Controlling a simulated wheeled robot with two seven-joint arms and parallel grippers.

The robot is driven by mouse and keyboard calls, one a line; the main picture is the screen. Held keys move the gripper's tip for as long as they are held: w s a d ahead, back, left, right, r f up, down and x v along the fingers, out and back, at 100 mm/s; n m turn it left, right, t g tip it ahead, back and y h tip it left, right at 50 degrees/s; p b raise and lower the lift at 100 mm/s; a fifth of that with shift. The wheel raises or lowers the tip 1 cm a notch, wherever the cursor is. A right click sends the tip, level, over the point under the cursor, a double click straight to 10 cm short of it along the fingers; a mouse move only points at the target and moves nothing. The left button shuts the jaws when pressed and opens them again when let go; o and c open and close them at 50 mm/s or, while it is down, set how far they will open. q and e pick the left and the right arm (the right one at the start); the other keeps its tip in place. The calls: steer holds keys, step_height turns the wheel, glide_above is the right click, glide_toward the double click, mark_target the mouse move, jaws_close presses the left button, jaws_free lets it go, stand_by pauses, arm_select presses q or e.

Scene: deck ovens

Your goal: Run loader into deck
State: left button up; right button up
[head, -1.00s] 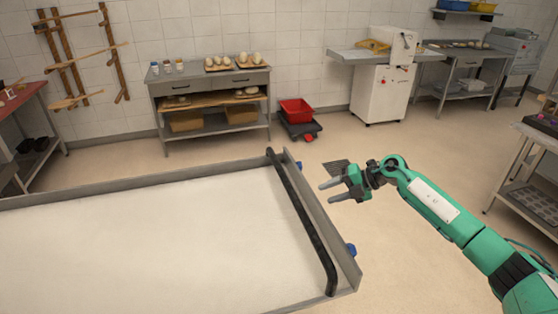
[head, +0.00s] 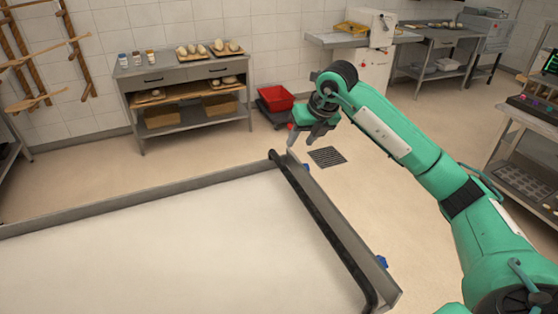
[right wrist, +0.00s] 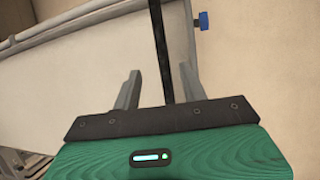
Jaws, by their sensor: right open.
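The loader is a wide, pale flat bed with raised grey metal edges (head: 130,204), filling the lower left of the head view. A black handle bar (head: 322,228) runs along its right end; it also shows in the right wrist view (right wrist: 160,45). My right gripper (head: 302,143) is open, fingers pointing down, over the bar's far end. In the right wrist view the bar runs between the two open fingers (right wrist: 160,86). I cannot tell how deep it sits between them. My left gripper is not in view. No deck oven is clearly visible.
Blue knobs (head: 382,262) stick out from the loader's right end. A floor drain (head: 327,157) lies beyond it. A grey workbench (head: 190,85) with dough pieces and a red bin (head: 275,98) stand at the back. A bench (head: 520,165) is at right. Floor between is clear.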

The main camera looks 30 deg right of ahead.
mark_target(286, 167)
steer(key=p+x, duration=0.3)
steer(key=x, duration=0.8)
steer(key=shift+s+p, duration=0.1)
steer(key=shift+p, duration=0.3)
steer(key=shift+x, duration=0.85)
steer(key=shift+c, duration=0.4)
jaws_close()
